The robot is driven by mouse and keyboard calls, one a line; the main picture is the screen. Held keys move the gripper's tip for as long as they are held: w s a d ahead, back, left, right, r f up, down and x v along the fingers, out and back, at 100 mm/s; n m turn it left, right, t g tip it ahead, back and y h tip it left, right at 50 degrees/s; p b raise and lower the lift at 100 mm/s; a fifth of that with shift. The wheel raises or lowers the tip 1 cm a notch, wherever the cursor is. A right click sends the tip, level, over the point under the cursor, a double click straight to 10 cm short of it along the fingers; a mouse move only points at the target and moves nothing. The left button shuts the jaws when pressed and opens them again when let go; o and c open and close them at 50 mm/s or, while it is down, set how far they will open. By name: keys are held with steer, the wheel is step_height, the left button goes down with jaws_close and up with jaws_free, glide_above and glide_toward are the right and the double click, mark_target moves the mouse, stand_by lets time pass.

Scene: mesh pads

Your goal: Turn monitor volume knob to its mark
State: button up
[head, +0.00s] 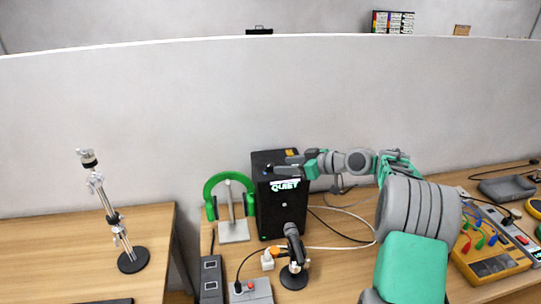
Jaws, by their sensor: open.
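The monitor is a tall black box (268,222) standing on the right-hand desk, with a pale "QUIET" label on its upper front. My gripper (283,170) is at the upper front of the monitor, just above the label, reaching in from the right. Its fingers are open, but they are small and dark against the black box. I cannot tell whether they touch it. I cannot make out the volume knob or its mark; they are hidden by my gripper or too small to see.
Green headphones (209,198) hang on a stand left of the monitor. A black desk microphone (293,272) stands in front of it. Grey boxes and cables lie around. A yellow device (492,262) is at right. A grey partition (100,120) rises behind.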

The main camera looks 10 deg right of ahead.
mark_target(270, 165)
steer(key=shift+w+d, duration=0.1)
steer(key=shift+w, duration=0.15)
steer(key=p+x, duration=0.3)
steer(key=x, duration=0.4)
steer(key=shift+r, duration=0.15)
steer(key=shift+w+a+f, duration=0.15)
steer(key=shift+a+f, duration=0.05)
steer(key=shift+a, duration=0.05)
steer(key=shift+c, duration=0.2)
jaws_close()
